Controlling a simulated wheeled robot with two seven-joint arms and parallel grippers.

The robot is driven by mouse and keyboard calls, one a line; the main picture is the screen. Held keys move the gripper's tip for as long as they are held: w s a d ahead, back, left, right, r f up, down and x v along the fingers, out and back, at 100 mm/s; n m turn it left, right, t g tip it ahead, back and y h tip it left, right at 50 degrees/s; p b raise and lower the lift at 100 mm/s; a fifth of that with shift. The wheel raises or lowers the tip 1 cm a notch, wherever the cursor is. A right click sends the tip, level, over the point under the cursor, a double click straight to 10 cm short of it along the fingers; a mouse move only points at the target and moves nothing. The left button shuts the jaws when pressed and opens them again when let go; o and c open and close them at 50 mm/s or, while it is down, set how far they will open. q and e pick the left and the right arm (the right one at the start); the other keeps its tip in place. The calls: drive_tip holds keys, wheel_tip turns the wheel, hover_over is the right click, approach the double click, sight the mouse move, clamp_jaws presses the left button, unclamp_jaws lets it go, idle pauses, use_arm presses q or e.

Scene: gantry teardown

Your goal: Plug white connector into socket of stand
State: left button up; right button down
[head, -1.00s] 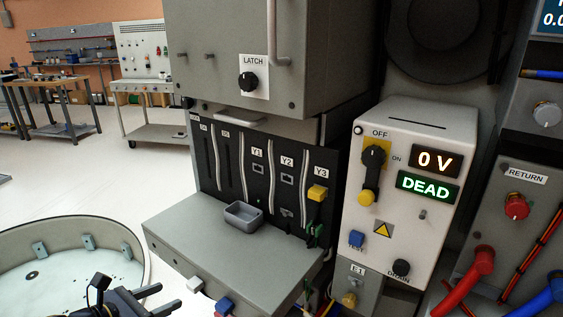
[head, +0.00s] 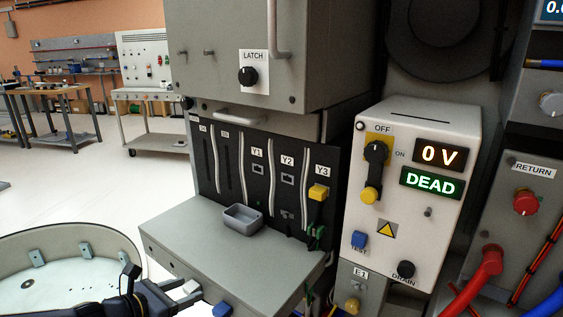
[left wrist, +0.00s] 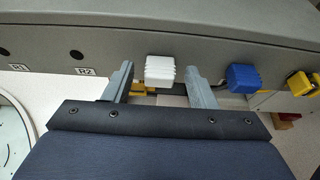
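The white connector (head: 191,287) sits at the front face of the grey ledge; it also shows in the left wrist view (left wrist: 159,71). My left gripper (head: 180,294) is open in front of that face. In the left wrist view its two fingers (left wrist: 160,78) stand one on each side of the connector, with gaps showing. The front face has round holes labelled R1 (left wrist: 15,66) and R2 (left wrist: 76,55), left of the connector. The upper panel has sockets under Y1 (head: 258,169) and Y2 (head: 287,180). I cannot tell which socket is the stand's. My right gripper is not in view.
A blue connector (left wrist: 243,77) and a yellow one (left wrist: 300,84) are to the right on the same face. A small grey tray (head: 242,219) stands on the ledge (head: 195,232). A yellow plug (head: 319,192) is at Y3. A round tub (head: 60,245) is at left.

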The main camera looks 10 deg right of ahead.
use_arm(q)
drive_tip(key=c, duration=1)
drive_tip(key=shift+c, duration=0.2)
drive_tip(key=shift+s+a, duration=0.1)
drive_tip(key=shift+a, duration=0.05)
drive_tip(key=s+a+p, duration=0.1)
drive_tip(key=s+a, duration=0.3)
drive_tip(key=shift+s, duration=0.2)
drive_tip(key=shift+f, duration=0.1)
